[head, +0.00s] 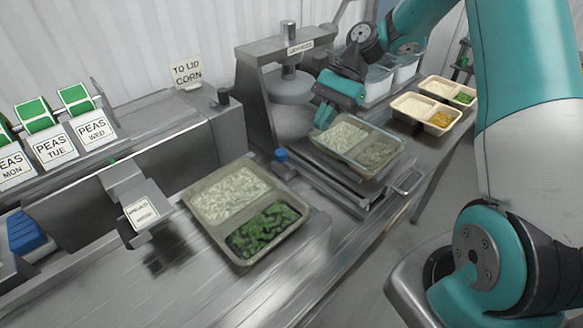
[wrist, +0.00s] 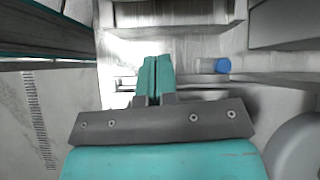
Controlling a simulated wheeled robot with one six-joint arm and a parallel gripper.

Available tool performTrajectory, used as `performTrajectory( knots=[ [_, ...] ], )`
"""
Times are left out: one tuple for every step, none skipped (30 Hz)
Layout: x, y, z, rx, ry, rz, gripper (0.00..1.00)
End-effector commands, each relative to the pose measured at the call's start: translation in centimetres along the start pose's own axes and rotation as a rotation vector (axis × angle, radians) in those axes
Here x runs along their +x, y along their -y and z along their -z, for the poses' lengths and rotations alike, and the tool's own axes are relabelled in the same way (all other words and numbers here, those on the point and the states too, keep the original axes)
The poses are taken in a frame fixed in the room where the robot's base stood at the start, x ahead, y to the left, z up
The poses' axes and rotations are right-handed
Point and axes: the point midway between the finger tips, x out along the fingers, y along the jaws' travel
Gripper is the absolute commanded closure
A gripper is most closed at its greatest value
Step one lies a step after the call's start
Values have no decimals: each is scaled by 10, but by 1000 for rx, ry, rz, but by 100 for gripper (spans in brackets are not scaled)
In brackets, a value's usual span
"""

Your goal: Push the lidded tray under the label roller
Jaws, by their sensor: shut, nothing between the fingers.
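A two-compartment tray (head: 357,147) sits on the sliding plate of the press, in front of its column. Its contents look pale and hazy, as if under clear film. A second two-compartment tray (head: 243,212), with rice and green peas, lies on the steel bench to the left and nearer. I cannot tell whether it has a lid. The likely label roller (head: 148,210), a small metal block with a label, stands left of this tray, apart from it. My gripper (head: 322,118) is shut and empty by the far left edge of the press tray; contact is unclear. Its closed fingers show in the wrist view (wrist: 152,78).
A blue knob (head: 281,155) stands between the two trays; it also shows in the wrist view (wrist: 222,66). Green label rolls (head: 76,98) with PEAS cards stand at left. Two filled trays (head: 447,92) and clear tubs (head: 379,82) are at the back right. Bare bench lies in front.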

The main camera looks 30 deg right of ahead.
Motion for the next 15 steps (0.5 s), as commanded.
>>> performTrajectory(
  knots=[
    [-2, -2, 12, 53, 17, 6, 100],
    [-2, -3, 17, 79, 24, 9, 100],
    [-2, -4, 21, 105, 32, 10, 100],
    [-1, -4, 23, 117, 35, 11, 100],
    [0, -4, 25, 127, 38, 11, 100],
    [3, -4, 25, 135, 41, 11, 100],
    [6, -4, 25, 136, 42, 10, 100],
    [10, -4, 25, 136, 43, 8, 100],
    [15, -4, 24, 136, 42, 8, 100],
    [20, -4, 24, 136, 42, 8, 100],
    [26, -4, 23, 135, 42, 6, 100],
    [34, -3, 22, 134, 43, 6, 100],
    [40, -3, 22, 134, 43, 5, 100],
    [47, -3, 21, 134, 42, 5, 100],
    [56, -3, 20, 134, 42, 4, 100]
  ],
)
